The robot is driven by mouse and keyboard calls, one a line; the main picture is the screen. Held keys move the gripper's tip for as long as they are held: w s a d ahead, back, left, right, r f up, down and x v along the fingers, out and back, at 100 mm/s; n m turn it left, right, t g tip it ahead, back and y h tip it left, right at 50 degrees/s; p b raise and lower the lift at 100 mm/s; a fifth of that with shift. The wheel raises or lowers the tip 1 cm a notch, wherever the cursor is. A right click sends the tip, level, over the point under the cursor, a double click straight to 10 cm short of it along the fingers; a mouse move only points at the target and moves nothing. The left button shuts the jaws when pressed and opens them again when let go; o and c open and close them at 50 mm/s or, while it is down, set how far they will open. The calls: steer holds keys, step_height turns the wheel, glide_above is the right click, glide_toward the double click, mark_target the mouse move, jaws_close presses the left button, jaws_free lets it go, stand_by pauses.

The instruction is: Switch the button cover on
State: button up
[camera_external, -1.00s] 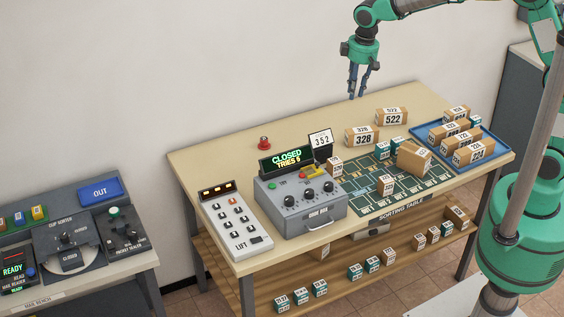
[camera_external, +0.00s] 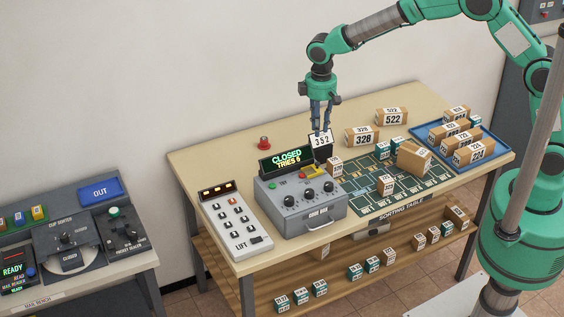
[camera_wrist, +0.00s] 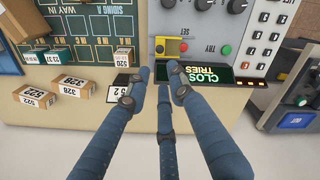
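The grey code box (camera_external: 300,207) stands on the sorting table with a lit display (camera_external: 286,160) reading CLOSED, TRIES 6. A small yellow cover (camera_external: 314,171) sits on its top near a red part, right of a green button (camera_external: 272,185). In the wrist view the yellow cover (camera_wrist: 167,48) shows below the word SET. Whether it is raised or lowered is too small to tell. My gripper (camera_external: 322,129) hangs above and behind the box, its fingers pointing down by the 352 card (camera_external: 321,142). In the wrist view its blue fingers (camera_wrist: 150,60) are spread and empty, apart from the cover.
A white lift panel (camera_external: 236,222) stands left of the box, and a red button (camera_external: 264,142) behind it. Numbered parcels (camera_external: 391,116) and a blue tray (camera_external: 428,133) lie to the right. The table's back left is mostly clear.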

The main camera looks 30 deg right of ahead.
mark_target(317, 163)
steer(key=shift+f, duration=0.1)
step_height(317, 163, down, 14)
steer(key=shift+r, duration=0.2)
stand_by(0.5)
jaws_close()
